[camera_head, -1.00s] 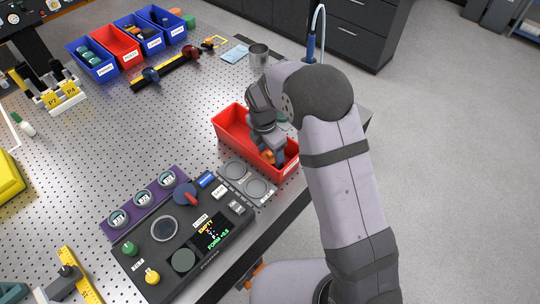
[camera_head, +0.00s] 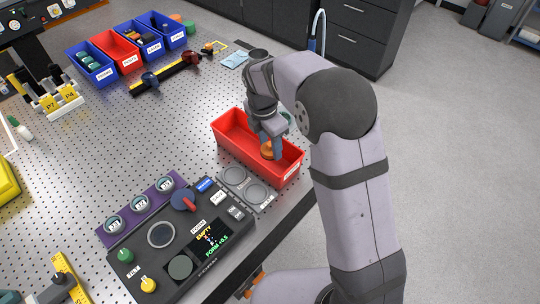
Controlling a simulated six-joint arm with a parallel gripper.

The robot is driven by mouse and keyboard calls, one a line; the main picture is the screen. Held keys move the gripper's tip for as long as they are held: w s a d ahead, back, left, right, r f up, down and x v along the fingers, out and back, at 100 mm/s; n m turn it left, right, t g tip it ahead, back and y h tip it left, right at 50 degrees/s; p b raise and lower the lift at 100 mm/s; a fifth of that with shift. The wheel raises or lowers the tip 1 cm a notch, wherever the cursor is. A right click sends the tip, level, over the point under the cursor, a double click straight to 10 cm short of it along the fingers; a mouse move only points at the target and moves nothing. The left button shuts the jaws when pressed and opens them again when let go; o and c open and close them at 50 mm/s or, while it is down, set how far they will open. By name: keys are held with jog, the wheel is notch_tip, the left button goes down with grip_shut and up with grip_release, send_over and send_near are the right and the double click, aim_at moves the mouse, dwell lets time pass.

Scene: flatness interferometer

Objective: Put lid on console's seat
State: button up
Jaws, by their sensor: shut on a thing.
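The dark console (camera_head: 205,262) lies at the front left of the bin. A light-rimmed round recess (camera_head: 161,235) on its top looks like the seat and appears empty. A plain dark green disc (camera_head: 180,267) is also on the console. The console's display (camera_head: 211,238) shows "EMPTY".
A grey plate with two round pads (camera_head: 245,186) sits between bin and console. A purple rack (camera_head: 140,211) with several round pieces lines the console's far side. A red-blue knob (camera_head: 184,199) rises from the console. A teal round thing (camera_head: 287,117) is behind the gripper, partly hidden.

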aim_at(270, 144)
jog(key=shift+r+b, duration=0.3)
jog(key=shift+r, duration=1.5)
